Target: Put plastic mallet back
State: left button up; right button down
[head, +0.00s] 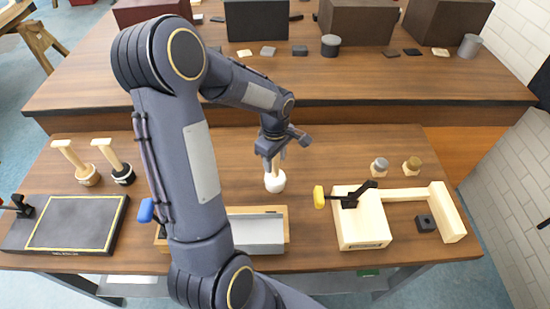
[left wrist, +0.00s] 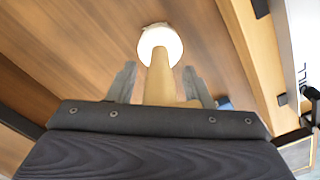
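The plastic mallet, with a white head (head: 275,182) and a pale wooden handle, is near the middle of the front table, behind the wooden-edged grey box. It stands head down. In the left wrist view its round white head (left wrist: 160,44) is at the top centre, and the handle (left wrist: 160,80) runs towards my palm. My left gripper (head: 279,152) is above the mallet. In the left wrist view its two fingers (left wrist: 159,84) are spread on either side of the handle, with a visible gap at each side. My right gripper is not in view.
Two other mallets, one wooden-headed (head: 88,178) and one black-headed (head: 124,176), stand at the left behind a dark board (head: 65,225). The grey box (head: 256,233) is in front. A wooden block with a clamp (head: 362,225) is at the right. My arm hides part of the table.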

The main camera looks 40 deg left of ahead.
pick_arm(q)
notch_tip(320, 180, up, 12)
jog(key=shift+r, duration=0.1)
jog(key=s+d+r+m+t+h, duration=0.2)
jog(key=s+d+m+t, duration=0.3)
jog(key=s+d+m, duration=0.8)
jog(key=s+m+h, duration=0.1)
jog(key=s+m, duration=0.2)
jog(key=s, duration=0.1)
jog(key=shift+d+t+h, duration=0.3)
jog(key=shift+h, duration=0.1)
jog(key=shift+s, duration=0.15)
